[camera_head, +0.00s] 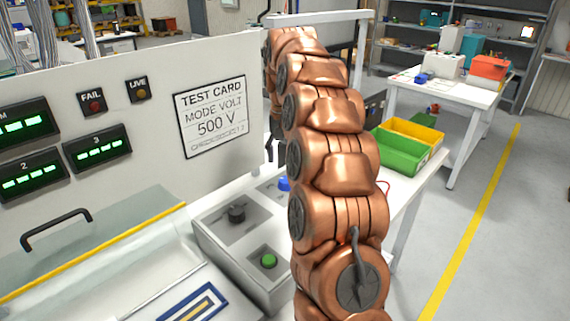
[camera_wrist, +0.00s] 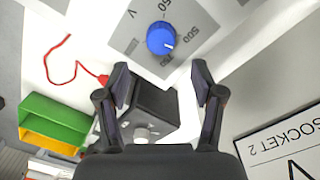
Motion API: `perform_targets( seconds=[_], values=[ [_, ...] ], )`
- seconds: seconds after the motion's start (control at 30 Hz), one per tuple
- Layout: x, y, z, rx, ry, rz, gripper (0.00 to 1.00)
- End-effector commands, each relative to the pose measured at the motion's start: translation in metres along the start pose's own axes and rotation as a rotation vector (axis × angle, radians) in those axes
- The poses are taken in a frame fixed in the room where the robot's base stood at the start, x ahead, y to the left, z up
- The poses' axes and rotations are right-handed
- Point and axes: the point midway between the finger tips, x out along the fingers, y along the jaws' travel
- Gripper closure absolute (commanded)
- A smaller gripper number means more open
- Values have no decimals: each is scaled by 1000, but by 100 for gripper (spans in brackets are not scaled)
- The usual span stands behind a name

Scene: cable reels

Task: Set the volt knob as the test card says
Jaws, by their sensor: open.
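The test card (camera_head: 211,115) on the panel reads "MODE VOLT 500 V". The blue volt knob (camera_wrist: 161,39) sits on a grey plate marked "V" at the top of the wrist view. Its white pointer line is toward the lower right, between the "500" mark and a partly readable mark below. In the head view only a bit of the blue knob (camera_head: 284,184) shows beside my arm. My gripper (camera_wrist: 161,82) is open, its fingers apart, with the knob beyond the fingertips and not between them. The gripper is hidden in the head view.
A black box (camera_wrist: 152,103) with a grey knob shows between my fingers. A red lead (camera_wrist: 60,66) and green bin (camera_wrist: 56,117) lie left; a sign (camera_wrist: 285,145) reading "SOCKET 2" is right. A black knob (camera_head: 236,213) and green button (camera_head: 268,261) sit on the console.

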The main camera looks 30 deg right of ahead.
Motion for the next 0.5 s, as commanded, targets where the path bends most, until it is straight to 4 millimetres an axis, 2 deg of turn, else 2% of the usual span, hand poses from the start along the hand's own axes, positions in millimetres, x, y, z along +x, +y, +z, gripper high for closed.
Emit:
perform_targets(
  seconds=[0.03, 0.07, 0.37, 0.5],
  values=[
    [-7, -2, 2, -8, -2, 2, 33],
    [-6, -2, 2, -10, -3, 5, 33],
    [9, -2, 3, -18, -1, 13, 33],
    [22, -2, 4, -18, -4, 13, 33]
  ],
)
